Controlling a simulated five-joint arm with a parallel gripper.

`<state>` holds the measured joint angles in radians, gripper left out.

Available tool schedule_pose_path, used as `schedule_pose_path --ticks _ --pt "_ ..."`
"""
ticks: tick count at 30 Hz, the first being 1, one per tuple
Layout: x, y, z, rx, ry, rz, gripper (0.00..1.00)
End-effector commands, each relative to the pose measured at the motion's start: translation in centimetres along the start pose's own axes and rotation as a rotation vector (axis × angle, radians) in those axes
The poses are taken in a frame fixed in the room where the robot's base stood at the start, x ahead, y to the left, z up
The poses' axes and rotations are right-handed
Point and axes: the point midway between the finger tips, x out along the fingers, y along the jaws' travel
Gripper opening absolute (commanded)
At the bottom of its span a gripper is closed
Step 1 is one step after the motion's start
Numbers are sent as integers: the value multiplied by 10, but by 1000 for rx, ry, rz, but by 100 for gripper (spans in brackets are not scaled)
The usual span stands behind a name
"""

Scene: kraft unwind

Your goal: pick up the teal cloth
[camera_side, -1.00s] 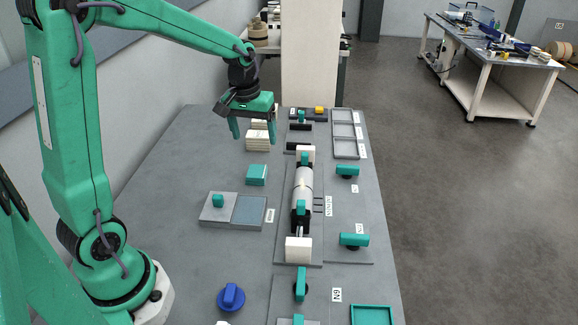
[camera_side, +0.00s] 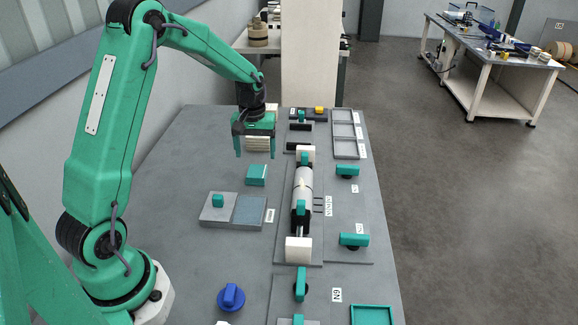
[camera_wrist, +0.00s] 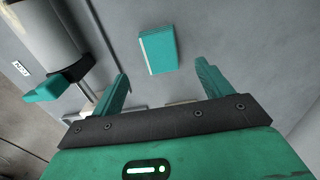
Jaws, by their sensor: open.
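The teal cloth (camera_side: 256,174) is a small folded block lying on the grey table, left of the roller unit. In the wrist view the cloth (camera_wrist: 158,50) lies beyond the fingertips, roughly between their lines, with a pale edge on its left side. My gripper (camera_side: 255,155) is open and empty above the table, on the far side of the cloth. In the wrist view both teal fingers of my gripper (camera_wrist: 163,72) are apart with nothing between them.
A white roller (camera_side: 303,185) with teal clamps stands right of the cloth. A grey plate with a teal knob (camera_side: 218,201) lies nearer. A blue knob (camera_side: 231,297) is at the front. Table left of the cloth is clear.

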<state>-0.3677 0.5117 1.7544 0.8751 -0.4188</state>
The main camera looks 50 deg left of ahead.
Motion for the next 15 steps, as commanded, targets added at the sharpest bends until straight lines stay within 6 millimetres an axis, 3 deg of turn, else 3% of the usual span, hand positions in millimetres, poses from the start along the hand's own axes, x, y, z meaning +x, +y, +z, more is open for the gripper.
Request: schedule_pose_path --ticks 5,15 --pt "15 0 0 1 -1 -1 78" --pt "22 0 1 1 -2 -1 78"
